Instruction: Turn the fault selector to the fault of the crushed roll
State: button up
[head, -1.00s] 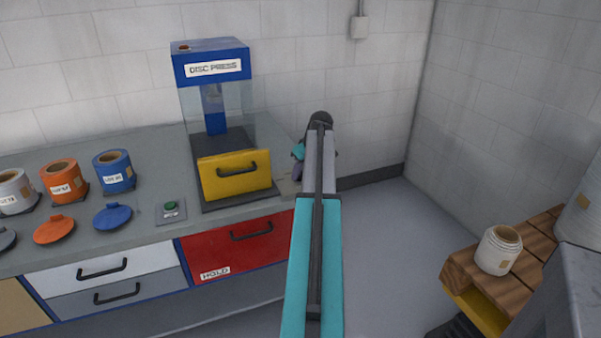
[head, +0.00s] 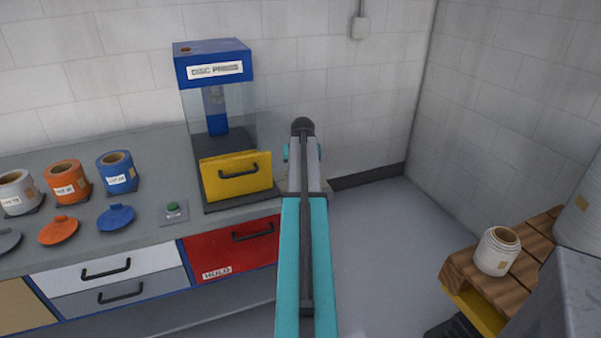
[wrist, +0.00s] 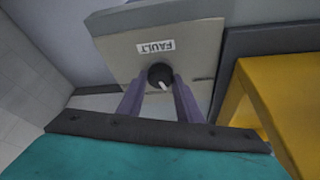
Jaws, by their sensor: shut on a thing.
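The fault selector is a small black knob (wrist: 159,74) with a white pointer mark, on a grey plate (wrist: 195,60) labelled FAULT, which reads upside down in the wrist view. The pointer slants down and slightly right there. My gripper (wrist: 161,83) has its two purple fingers closed on the knob's sides. In the head view my arm hides the knob and the fingers. A cream roll (head: 497,251) stands upright on a wooden pallet (head: 535,237) at the right; I cannot tell whether it is crushed.
The disc press (head: 213,120) with its yellow drawer (head: 236,177) stands close left of my arm; its yellow part is near my gripper in the wrist view. White, orange and blue pots (head: 117,172) and a green button (head: 173,208) are farther left.

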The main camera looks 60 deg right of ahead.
jog(key=m, duration=0.1)
jog(key=m+g, duration=0.1)
jog(key=m, duration=0.1)
jog(key=shift+w+a+m+p, duration=0.2)
jog(key=shift+w+m+p, duration=0.1)
jog(key=shift+m, duration=0.1)
jog(key=shift+w+m+g+h, duration=0.15)
jog(key=shift+m+g, duration=0.3)
jog(key=shift+m, duration=0.5)
jog(key=shift+s+m+g+h, duration=0.15)
jog(key=shift+m+g, duration=0.3)
jog(key=shift+m, duration=0.5)
jog(key=shift+w, duration=0.1)
jog(key=o, duration=1)
jog(key=shift+o, duration=0.2)
jog(key=shift+r, duration=0.15)
jog(key=b+v, duration=0.1)
jog(key=v, duration=1.2)
jog(key=shift+r, duration=0.2)
jog(key=shift+a, duration=0.1)
